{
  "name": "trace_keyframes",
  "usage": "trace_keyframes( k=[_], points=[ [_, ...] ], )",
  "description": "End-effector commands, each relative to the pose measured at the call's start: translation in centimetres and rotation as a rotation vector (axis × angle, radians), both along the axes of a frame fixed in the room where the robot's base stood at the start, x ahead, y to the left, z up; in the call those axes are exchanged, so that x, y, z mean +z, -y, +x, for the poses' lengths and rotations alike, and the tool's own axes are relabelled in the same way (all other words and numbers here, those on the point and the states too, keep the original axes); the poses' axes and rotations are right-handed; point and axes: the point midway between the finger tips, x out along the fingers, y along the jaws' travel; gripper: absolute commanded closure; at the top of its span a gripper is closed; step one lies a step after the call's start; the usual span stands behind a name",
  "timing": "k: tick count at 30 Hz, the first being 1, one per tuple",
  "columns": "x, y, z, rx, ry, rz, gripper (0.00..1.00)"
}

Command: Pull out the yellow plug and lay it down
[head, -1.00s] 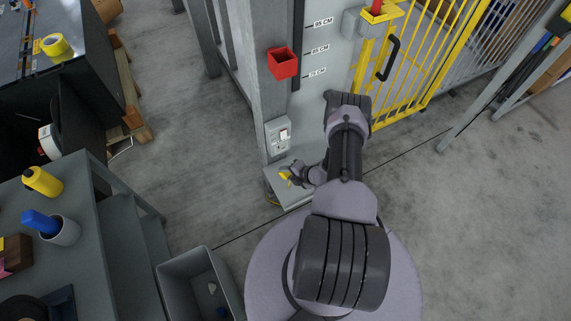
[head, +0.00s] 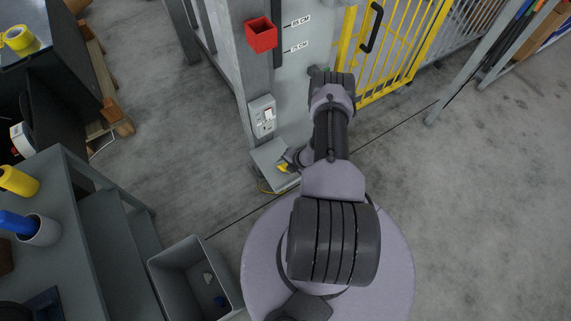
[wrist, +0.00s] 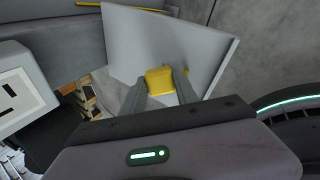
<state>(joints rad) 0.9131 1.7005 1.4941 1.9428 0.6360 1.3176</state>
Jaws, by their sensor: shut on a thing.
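The yellow plug (wrist: 160,80) sits between the two fingers of my gripper (wrist: 160,86), which are shut on it. In the head view the plug (head: 283,168) is a small yellow spot over the grey ledge (head: 263,152) at the foot of the post, below the socket box (head: 262,117). The plug is out of the box. The ledge (wrist: 120,45) lies behind the plug in the wrist view; I cannot tell whether they touch. A socket panel (wrist: 14,97) shows at the left there. My arm partly hides the ledge in the head view.
A red holder (head: 261,35) is on the post above the socket box. A yellow gate (head: 400,45) stands at the back right. A grey bin (head: 194,277) is on the floor at front left, near a workbench (head: 62,215).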

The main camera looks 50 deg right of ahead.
Motion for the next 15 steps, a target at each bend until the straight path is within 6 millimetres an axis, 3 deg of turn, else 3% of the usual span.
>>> trace_keyframes(
  k=[6,7,9,11,15],
  points=[
    [0.03,0.03,0.02,0.0,0.0,0.0,1.0],
    [0.03,0.03,0.02,0.001,0.001,0.0,0.61],
    [0.03,0.02,0.02,0.001,0.001,0.0,0.47],
    [0.04,0.02,0.03,0.001,0.001,0.0,0.39],
    [0.03,0.02,0.02,0.001,0.001,0.0,0.39]
  ],
)
